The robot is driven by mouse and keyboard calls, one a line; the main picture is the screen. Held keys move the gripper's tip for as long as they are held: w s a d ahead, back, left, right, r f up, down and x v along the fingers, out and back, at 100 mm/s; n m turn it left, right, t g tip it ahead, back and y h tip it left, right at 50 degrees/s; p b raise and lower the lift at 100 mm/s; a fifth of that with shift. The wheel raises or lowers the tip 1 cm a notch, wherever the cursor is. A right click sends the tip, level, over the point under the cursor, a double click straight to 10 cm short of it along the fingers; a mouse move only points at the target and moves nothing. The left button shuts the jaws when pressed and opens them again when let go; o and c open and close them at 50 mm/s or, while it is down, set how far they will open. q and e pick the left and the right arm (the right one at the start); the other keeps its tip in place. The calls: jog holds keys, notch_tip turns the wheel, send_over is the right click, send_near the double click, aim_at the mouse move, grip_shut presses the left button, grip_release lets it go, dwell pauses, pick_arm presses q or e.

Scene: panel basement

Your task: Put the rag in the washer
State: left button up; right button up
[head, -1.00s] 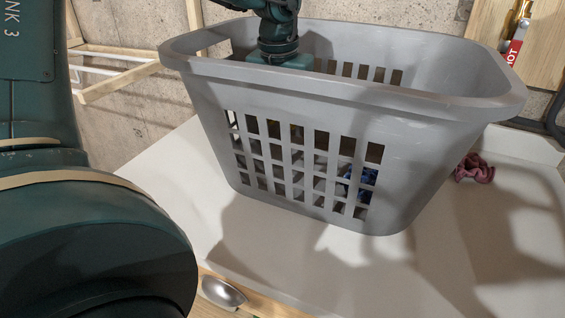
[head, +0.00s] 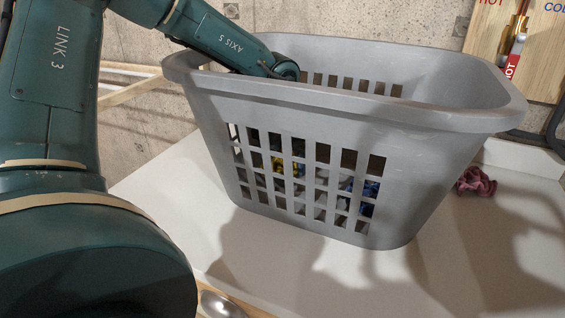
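A crumpled dark pink cloth (head: 475,182), which may be the rag, lies on the white counter right of the grey laundry basket (head: 300,105). Through the basket's slots I see bits of blue, yellow and white cloth inside; I cannot tell what each piece is. My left arm comes in from the left over the basket's rim, and its wrist dips inside at the back left. The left gripper is hidden behind the basket's front wall. My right gripper is out of view. No washer is visible.
The white counter (head: 480,250) has clear room right of and in front of the basket, with a raised edge at the back. A wooden board (head: 550,50) with pipes and a valve is on the concrete wall. A rounded metal piece (head: 222,304) shows at the front edge.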

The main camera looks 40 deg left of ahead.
pick_arm(q)
jog(key=o, duration=1)
jog(key=shift+s+f, duration=0.3)
jog(key=shift+f, duration=0.15)
jog(key=shift+o, duration=0.5)
jog(key=shift+w+f, duration=0.1)
jog(key=shift+o, duration=0.9)
jog(key=shift+w, duration=0.1)
jog(key=shift+o, duration=0.8)
